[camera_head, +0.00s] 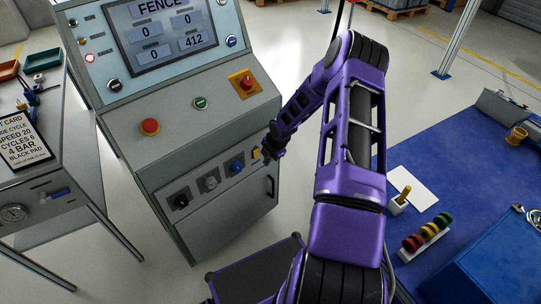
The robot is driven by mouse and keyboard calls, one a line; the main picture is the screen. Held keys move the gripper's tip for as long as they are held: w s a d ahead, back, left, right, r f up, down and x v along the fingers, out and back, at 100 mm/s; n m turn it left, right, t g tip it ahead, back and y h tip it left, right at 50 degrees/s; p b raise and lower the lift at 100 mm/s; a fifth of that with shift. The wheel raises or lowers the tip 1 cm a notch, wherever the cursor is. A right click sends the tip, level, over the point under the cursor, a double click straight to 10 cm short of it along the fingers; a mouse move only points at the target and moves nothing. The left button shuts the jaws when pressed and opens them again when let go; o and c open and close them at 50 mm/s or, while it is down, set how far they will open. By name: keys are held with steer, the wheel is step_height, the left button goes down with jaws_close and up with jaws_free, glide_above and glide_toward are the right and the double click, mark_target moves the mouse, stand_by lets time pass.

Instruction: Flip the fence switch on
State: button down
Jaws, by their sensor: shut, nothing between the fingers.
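A grey control console (215,120) stands left of centre. Its screen (160,30) reads FENCE at the top, with fields showing 0 and 412. The lower front face carries a row of controls: a black knob (181,201), a grey knob (210,183), a blue knob (236,166) and a small yellow part (256,153) at the right end. Which one is the fence switch I cannot tell; the labels are too small to read. My gripper (265,156) is shut and empty, at the right end of this row, close to the yellow part. Whether it touches is unclear.
A red mushroom button (150,126), a green button (200,103) and a red button on a yellow plate (246,84) sit on the sloped desk. A side cart (75,190) stands left. A blue-topped bench (455,165) stands right. My arm covers the middle.

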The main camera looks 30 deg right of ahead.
mark_target(259, 156)
steer(key=shift+w+a+f, duration=0.15)
steer(key=shift+w+a, duration=0.1)
steer(key=shift+w, duration=0.75)
steer(key=shift+w+a+f, duration=0.1)
steer(key=shift+w+a, duration=0.1)
steer(key=shift+w, duration=0.75)
steer(key=shift+w+a+f+b, duration=0.1)
steer(key=shift+w+f+b, duration=0.3)
steer(key=shift+b, duration=0.35)
steer(key=shift+s, duration=0.1)
steer(key=shift+r, duration=0.15)
steer(key=shift+r+p, duration=0.45)
steer(key=shift+r, duration=0.3)
steer(key=shift+s+f, duration=0.1)
steer(key=shift+s, duration=0.05)
